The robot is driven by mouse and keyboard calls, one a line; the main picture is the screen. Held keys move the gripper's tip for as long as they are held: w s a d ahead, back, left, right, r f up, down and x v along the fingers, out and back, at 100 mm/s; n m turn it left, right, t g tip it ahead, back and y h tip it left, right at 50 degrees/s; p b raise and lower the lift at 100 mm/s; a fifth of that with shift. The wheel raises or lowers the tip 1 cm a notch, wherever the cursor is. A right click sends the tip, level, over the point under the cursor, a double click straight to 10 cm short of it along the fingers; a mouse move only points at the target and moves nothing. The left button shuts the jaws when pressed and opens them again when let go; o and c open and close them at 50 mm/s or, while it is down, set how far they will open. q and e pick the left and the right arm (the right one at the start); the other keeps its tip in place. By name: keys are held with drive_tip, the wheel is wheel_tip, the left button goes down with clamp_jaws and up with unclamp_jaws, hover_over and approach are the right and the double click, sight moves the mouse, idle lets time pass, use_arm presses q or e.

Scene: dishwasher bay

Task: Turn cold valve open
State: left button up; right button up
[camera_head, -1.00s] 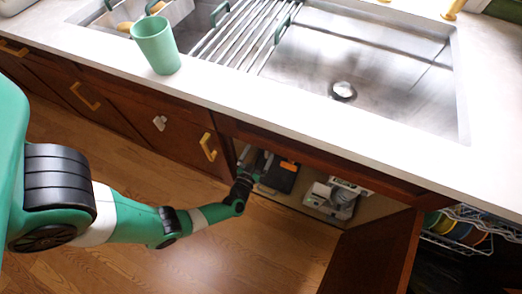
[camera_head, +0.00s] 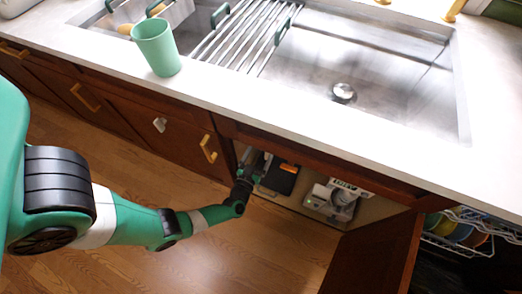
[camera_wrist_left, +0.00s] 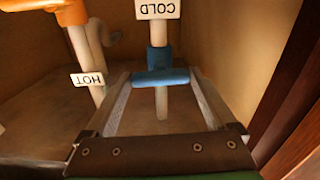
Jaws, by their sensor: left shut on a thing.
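The cold valve's blue handle (camera_wrist_left: 162,77) shows in the left wrist view on a pale vertical pipe, below a white label reading COLD (camera_wrist_left: 157,9). The handle lies across the picture, between the fingertips. My left gripper (camera_wrist_left: 158,80) is shut on this handle, with one finger at each end. In the head view my left gripper (camera_head: 251,165) reaches into the open cabinet under the sink, and the valve itself cannot be made out there. My right gripper is in neither view.
A pipe with an orange fitting (camera_wrist_left: 72,12) and a HOT label (camera_wrist_left: 88,79) stands to the left. The cabinet's open door (camera_head: 375,258) is to the right of my arm. Boxed items (camera_head: 333,199) sit inside. A green cup (camera_head: 157,47) stands on the counter.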

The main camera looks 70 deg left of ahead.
use_arm(q)
drive_tip(key=shift+n, duration=8.7)
drive_tip(key=o, duration=1.1)
drive_tip(key=shift+c, duration=0.2)
